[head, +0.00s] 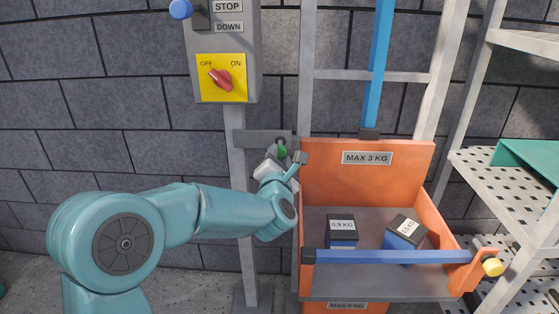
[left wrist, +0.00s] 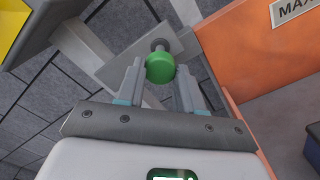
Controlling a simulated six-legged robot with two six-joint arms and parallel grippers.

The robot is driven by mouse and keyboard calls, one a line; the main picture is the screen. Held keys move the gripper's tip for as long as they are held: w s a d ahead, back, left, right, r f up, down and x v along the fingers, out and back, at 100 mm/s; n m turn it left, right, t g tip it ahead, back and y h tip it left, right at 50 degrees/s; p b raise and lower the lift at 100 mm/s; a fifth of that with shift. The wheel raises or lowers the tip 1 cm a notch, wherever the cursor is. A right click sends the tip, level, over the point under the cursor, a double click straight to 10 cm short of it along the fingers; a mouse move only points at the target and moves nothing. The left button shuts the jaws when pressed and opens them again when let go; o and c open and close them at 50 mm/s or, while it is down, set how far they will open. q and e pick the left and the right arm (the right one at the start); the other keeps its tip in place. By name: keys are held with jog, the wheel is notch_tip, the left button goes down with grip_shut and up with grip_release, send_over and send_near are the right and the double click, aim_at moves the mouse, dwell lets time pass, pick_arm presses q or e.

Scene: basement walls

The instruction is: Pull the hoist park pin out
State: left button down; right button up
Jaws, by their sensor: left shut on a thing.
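The hoist park pin has a round green knob (head: 282,152), and a short dark shaft shows behind it at the grey bracket (head: 255,138). In the left wrist view the green knob (left wrist: 160,68) sits between the two fingers, with its shaft against the grey plate (left wrist: 140,58). I cannot tell how deep the shaft sits. My left gripper (head: 284,156) is shut on the knob, just left of the orange hoist tray (head: 315,185); it also shows in the left wrist view (left wrist: 161,80). My right gripper is not in view.
The tray holds two dark blue weights, one marked 0.9 KG (head: 341,228) and one tilted (head: 404,230). A blue bar (head: 390,257) crosses its front. A control box (head: 222,75) with a red switch is above left. A perforated shelf (head: 500,172) stands right.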

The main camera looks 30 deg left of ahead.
pick_arm(q)
jog(key=shift+d+f, duration=0.1)
jog(key=c, duration=1.1)
grip_release()
jog(key=o, duration=0.4)
jog(key=shift+s, duration=0.15)
jog(key=shift+s+d+r, duration=0.1)
jog(key=shift+r, duration=0.1)
jog(key=shift+w+f, duration=0.15)
jog(key=shift+w, duration=0.05)
jog(key=v, duration=1.6)
jog(key=shift+s, duration=0.3)
